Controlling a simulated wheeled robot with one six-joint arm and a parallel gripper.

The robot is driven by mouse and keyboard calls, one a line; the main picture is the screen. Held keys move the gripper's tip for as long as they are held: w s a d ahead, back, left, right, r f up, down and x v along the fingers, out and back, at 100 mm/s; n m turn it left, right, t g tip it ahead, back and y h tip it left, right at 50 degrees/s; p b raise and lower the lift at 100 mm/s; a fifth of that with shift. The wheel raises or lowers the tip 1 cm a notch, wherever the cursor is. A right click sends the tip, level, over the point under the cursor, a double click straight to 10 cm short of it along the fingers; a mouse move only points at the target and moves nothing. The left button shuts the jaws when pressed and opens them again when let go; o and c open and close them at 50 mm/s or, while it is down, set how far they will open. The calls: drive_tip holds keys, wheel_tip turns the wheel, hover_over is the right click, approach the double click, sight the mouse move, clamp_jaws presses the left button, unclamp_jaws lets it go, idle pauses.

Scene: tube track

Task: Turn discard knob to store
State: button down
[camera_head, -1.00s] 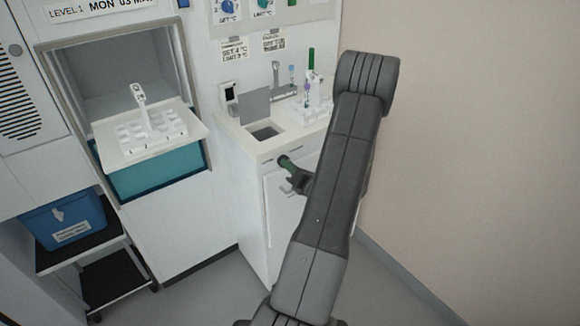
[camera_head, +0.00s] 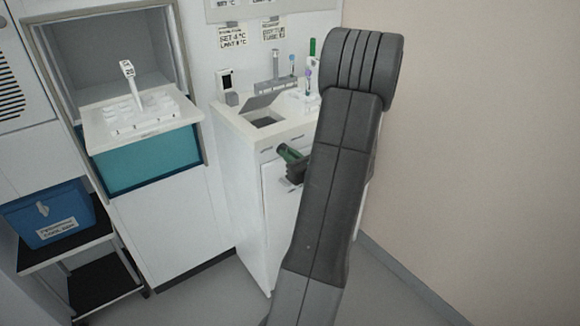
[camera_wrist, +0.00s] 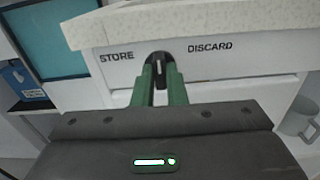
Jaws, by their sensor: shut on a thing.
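The dark knob (camera_wrist: 158,66) sits on the white cabinet front between the printed words STORE on the left and DISCARD on the right. Its white mark stands about upright in the wrist view. My gripper (camera_wrist: 160,78) has its green fingers shut on the knob, one on each side. In the head view my gripper (camera_head: 287,153) is at the top of the cabinet front, and my arm hides part of the cabinet. A grey flap (camera_head: 262,101) stands tilted by the square opening in the countertop.
Tubes in a stand (camera_head: 308,88) are on the countertop behind my arm. A white tray (camera_head: 192,110) sticks out of the bay at left. A blue box (camera_head: 75,218) stands on a black cart.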

drive_tip(key=n+b, duration=0.4)
drive_tip(key=b, duration=0.1)
drive_tip(key=n+b, duration=0.2)
drive_tip(key=b, duration=0.1)
drive_tip(key=shift+f, duration=0.3)
drive_tip(key=n+b, duration=0.1)
drive_tip(key=b, duration=0.1)
drive_tip(key=shift+r+n+b, duration=0.15)
drive_tip(key=shift+n+b, duration=0.15)
drive_tip(key=shift+n, duration=0.1)
drive_tip(key=shift+r+n, duration=0.1)
drive_tip(key=shift+n, duration=0.2)
drive_tip(key=c, duration=1.5)
unclamp_jaws()
drive_tip(key=shift+o, duration=0.2)
drive_tip(key=shift+s, duration=0.1)
drive_tip(key=p+v, duration=0.1)
drive_tip(key=v, duration=1.2)
drive_tip(key=shift+s+d, duration=0.2)
drive_tip(key=shift+s, duration=0.1)
